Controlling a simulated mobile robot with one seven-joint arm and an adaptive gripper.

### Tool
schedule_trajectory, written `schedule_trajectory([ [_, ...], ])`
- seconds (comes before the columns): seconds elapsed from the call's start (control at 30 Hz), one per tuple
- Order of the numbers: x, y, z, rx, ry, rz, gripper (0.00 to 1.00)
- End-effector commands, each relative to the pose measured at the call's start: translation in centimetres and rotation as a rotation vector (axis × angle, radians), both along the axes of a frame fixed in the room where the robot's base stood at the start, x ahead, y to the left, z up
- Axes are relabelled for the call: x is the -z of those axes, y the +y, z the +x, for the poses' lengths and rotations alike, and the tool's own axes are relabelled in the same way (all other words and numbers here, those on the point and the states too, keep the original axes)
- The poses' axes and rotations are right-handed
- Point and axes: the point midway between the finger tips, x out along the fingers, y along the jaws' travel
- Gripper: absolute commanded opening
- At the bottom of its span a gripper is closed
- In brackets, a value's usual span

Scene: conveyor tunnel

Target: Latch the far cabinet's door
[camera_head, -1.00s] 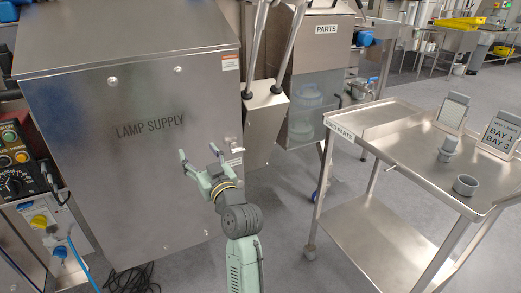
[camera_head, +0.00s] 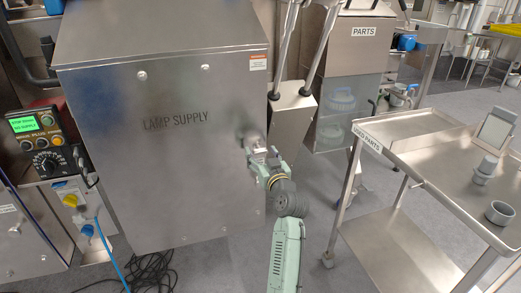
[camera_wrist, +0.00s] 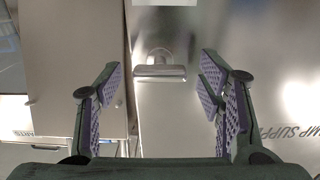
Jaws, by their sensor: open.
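The steel cabinet marked LAMP SUPPLY (camera_head: 160,165) fills the left and middle of the head view, and its front door looks flush with the frame. A small latch handle sits near the door's right edge and is mostly hidden by my gripper there. In the wrist view the latch handle (camera_wrist: 160,71) is a horizontal metal bar on a round base. My gripper (camera_head: 258,152) is close in front of it in the head view. In the wrist view my gripper (camera_wrist: 162,100) is open, with purple ridged pads either side of the bar and nothing between them touching it.
A steel trolley (camera_head: 425,150) with a grey cup (camera_head: 499,212) stands at right. A steel PARTS bin (camera_head: 350,60) stands behind. A control box (camera_head: 40,140) with a lit green screen is at left. Black cables (camera_head: 150,270) lie on the floor below the cabinet.

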Motion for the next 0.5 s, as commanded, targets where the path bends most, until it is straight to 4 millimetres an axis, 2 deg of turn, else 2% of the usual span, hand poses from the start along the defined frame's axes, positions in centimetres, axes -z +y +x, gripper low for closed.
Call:
schedule_trajectory([
  [0.2,0.0,0.6,1.6,0.000,0.000,0.000,0.62],
  [0.5,0.0,0.6,1.6,0.000,-0.001,-0.001,0.60],
])
